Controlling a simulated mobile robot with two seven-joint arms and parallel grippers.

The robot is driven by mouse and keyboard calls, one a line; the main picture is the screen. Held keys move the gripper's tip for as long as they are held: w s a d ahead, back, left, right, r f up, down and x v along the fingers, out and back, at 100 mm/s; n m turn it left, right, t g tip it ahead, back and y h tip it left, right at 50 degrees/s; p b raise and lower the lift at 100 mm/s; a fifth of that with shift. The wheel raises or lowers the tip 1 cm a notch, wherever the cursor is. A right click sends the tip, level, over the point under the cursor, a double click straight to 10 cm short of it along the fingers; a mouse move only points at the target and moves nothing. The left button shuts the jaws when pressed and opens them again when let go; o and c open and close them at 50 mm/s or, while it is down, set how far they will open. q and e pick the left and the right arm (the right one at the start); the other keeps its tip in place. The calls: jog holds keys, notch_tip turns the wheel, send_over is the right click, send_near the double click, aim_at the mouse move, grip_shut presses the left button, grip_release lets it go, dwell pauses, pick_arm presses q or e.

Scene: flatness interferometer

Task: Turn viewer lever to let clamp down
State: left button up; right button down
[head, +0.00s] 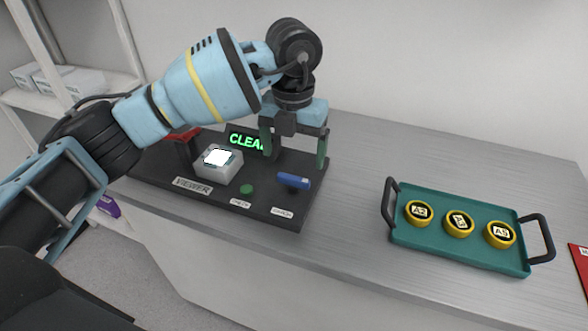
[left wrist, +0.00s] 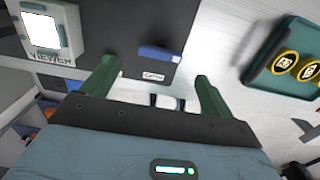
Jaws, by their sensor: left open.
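The viewer's dark base (head: 262,205) lies on the bench and carries a pale block with a bright window (head: 218,158). A blue lever (head: 294,181) sits at the base's right side, above a small label. My left gripper (head: 294,150) is open and empty, pointing down above and behind the lever in the head view. In the left wrist view the blue lever (left wrist: 158,54) shows between and just beyond the spread green fingertips (left wrist: 157,70), apart from them. A red part (head: 185,134), perhaps the clamp, is partly hidden by my left arm. My right gripper is not in view.
A green display reading "CLEA" (head: 247,141), its end hidden by the gripper, stands behind the block. A green button (head: 246,189) is left of the lever. A teal tray (head: 461,255) with yellow-rimmed discs stands at right. Bare bench (head: 350,190) lies between.

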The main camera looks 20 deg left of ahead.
aim_at(293, 177)
pick_arm(q)
notch_tip(293, 177, down, 6)
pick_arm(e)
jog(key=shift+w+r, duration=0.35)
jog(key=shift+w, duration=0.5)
pick_arm(q)
jog(key=c, duration=1)
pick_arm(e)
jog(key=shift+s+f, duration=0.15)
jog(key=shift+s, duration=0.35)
